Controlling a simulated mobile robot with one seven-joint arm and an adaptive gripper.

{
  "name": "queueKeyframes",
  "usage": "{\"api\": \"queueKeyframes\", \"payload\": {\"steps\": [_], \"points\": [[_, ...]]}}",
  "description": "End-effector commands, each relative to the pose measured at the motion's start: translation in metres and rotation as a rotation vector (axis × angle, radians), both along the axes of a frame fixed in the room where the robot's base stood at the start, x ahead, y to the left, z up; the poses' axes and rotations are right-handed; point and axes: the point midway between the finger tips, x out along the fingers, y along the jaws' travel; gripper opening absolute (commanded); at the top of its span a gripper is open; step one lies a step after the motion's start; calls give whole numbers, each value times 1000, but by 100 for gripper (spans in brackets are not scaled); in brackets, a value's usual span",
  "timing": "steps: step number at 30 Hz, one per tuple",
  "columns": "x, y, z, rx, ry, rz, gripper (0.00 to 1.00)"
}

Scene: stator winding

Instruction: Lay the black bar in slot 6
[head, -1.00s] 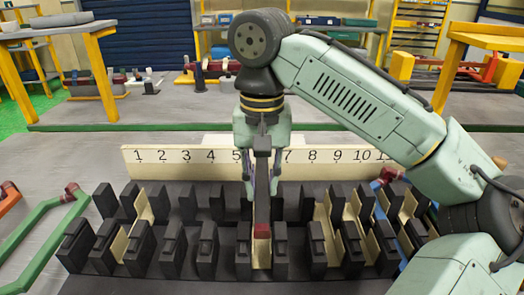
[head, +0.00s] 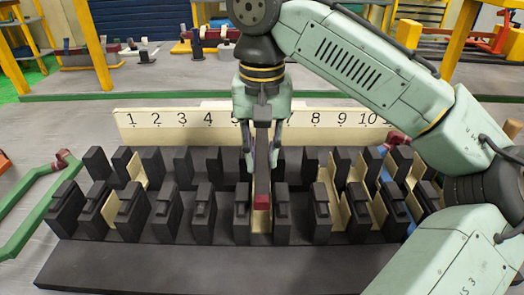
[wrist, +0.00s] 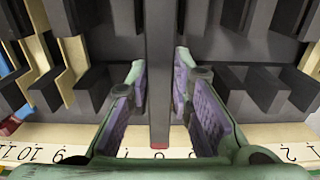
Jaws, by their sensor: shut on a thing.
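The long black bar (head: 262,178) has dark red ends, one facing me in the head view. My gripper (head: 262,158) is shut on it from above, one finger on each side. The bar lines up with the cream-lined slot 6 (head: 261,226), between the black teeth to its left and right. Some liner shows below the red end; how deep the bar sits cannot be told. The number 6 is hidden behind my gripper in the head view. In the wrist view the bar (wrist: 159,70) runs straight between the gripper fingers (wrist: 160,85), its red far end near the number strip.
The black slotted block (head: 200,268) has two rows of teeth and a cream number strip (head: 150,133) behind. Cream liners also show near slots 2 and 8 to 10. A green rail (head: 35,208) lies at left. Teeth stand close on both sides of the bar.

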Motion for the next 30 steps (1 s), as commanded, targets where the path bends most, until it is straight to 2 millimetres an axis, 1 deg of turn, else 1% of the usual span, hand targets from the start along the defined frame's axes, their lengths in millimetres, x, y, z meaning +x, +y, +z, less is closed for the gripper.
{"api": "queueKeyframes", "payload": {"steps": [14, 30], "points": [[0, 0, -1, 1, 0, 0, 0], [0, 0, -16, 1, 0, 0, 0]]}}
